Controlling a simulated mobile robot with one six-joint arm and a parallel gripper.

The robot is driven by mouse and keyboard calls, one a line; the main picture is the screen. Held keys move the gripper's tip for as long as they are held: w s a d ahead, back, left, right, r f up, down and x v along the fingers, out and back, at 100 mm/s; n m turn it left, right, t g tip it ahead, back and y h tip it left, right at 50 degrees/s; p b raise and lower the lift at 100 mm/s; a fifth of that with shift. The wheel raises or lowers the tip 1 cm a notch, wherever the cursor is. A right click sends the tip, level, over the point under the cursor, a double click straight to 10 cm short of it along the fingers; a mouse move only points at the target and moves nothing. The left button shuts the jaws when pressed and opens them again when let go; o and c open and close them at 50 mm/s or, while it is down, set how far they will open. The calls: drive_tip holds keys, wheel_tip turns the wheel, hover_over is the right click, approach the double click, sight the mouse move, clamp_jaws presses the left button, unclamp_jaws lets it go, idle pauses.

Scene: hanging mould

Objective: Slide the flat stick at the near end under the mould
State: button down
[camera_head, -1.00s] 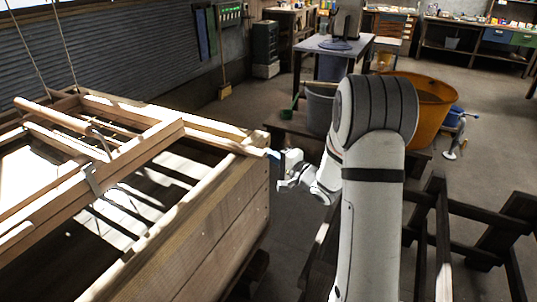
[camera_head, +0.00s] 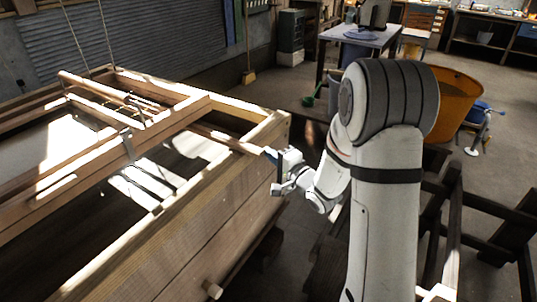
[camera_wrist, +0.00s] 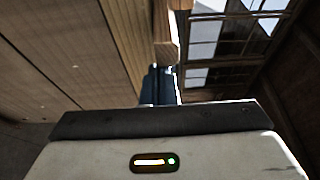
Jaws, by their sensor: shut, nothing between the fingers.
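The mould is a wooden frame (camera_head: 108,152) hung on ropes over a large wooden vat. A flat stick (camera_head: 232,142) lies across the vat's right part, and its inner end runs in beside the mould's frame. I cannot tell how far under the mould it reaches. My gripper (camera_head: 271,156) is at the stick's outer end, just outside the vat's side wall. In the wrist view the dark blue fingers (camera_wrist: 158,84) are shut and empty. The stick's end face (camera_wrist: 167,52) shows just past the fingertips. I cannot tell whether they touch.
The vat's plank wall (camera_head: 200,225) stands close to my gripper, with a round peg (camera_head: 213,290) low on it. A dark wooden rack (camera_head: 455,230) is at the right. An orange tub (camera_head: 455,100) and a table (camera_head: 362,36) stand behind. Open floor (camera_head: 290,80) lies between vat and table.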

drive_tip(key=shift+s+a, duration=0.1)
drive_tip(key=shift+a, duration=0.1)
drive_tip(key=w+d, duration=0.3)
drive_tip(key=v, duration=1)
drive_tip(key=s+d+r+n+g+h+p, duration=0.45)
drive_tip(key=d+r+h+p, duration=0.2)
drive_tip(key=r+h, duration=0.3)
drive_tip(key=s+a+r+n+g+p, duration=0.3)
drive_tip(key=s+g, duration=0.1)
drive_tip(key=s, duration=0.6)
drive_tip(key=s+a+r+n+g+p, duration=0.2)
drive_tip(key=s+r+n+g, duration=0.1)
drive_tip(key=s, duration=0.7)
drive_tip(key=shift+a+r+n+g+p, duration=0.3)
drive_tip(key=shift+a+n+g+p, duration=0.05)
drive_tip(key=shift+n+g+p, duration=0.1)
